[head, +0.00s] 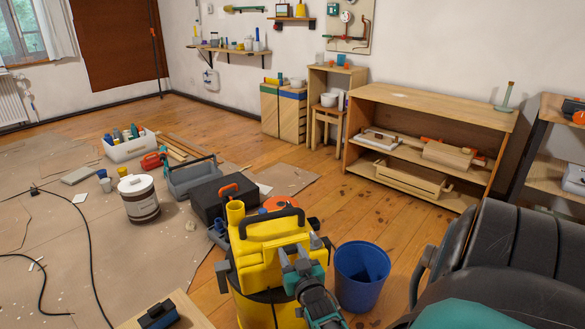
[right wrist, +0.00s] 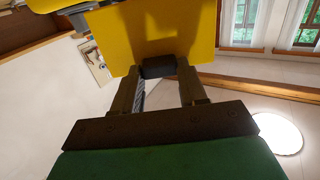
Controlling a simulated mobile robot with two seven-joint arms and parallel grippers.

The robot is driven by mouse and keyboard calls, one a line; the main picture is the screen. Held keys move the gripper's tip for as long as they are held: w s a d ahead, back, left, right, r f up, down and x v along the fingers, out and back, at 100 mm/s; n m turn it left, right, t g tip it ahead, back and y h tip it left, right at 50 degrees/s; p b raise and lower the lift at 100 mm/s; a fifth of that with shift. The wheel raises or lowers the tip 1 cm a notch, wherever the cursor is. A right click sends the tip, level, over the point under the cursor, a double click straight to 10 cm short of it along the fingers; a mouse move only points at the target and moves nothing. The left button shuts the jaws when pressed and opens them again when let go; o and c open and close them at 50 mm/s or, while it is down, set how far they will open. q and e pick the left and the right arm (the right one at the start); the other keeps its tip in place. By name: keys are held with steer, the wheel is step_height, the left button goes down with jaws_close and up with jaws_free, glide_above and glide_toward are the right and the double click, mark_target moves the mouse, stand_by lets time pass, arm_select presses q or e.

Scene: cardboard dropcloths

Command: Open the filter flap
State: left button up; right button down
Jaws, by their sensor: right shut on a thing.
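The yellow shop vacuum (head: 262,270) stands on the floor at the bottom middle of the head view, with a black carry handle (head: 271,223) on top. My right gripper (head: 297,258) is at the right side of its yellow head. In the right wrist view, its two fingers (right wrist: 158,78) are shut on a dark tab (right wrist: 158,67) at the edge of a yellow panel (right wrist: 165,30), seemingly the filter flap. I cannot tell how far the flap stands open. The flap's hinge is hidden. My left gripper is not in view.
A blue bucket (head: 362,277) stands close to the right of the vacuum. A black box (head: 223,198) and a grey tool tray (head: 192,177) are behind it. A black padded seat (head: 510,250) fills the right front. Wooden floor beyond the bucket is clear.

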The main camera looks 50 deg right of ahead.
steer(key=shift+s+a+f, duration=0.15)
steer(key=shift+f, duration=0.3)
steer(key=shift+s+a+f, duration=0.1)
steer(key=shift+a+f, duration=0.05)
steer(key=shift+f, duration=0.25)
steer(key=c, duration=1)
jaws_free()
steer(key=shift+g, duration=0.3)
steer(key=shift+o, duration=0.6)
steer(key=shift+d, duration=0.1)
steer(key=shift+o, duration=1.4)
steer(key=shift+w+r, duration=0.1)
steer(key=shift+r, duration=0.05)
steer(key=shift+d+r, duration=0.1)
steer(key=shift+r, duration=0.1)
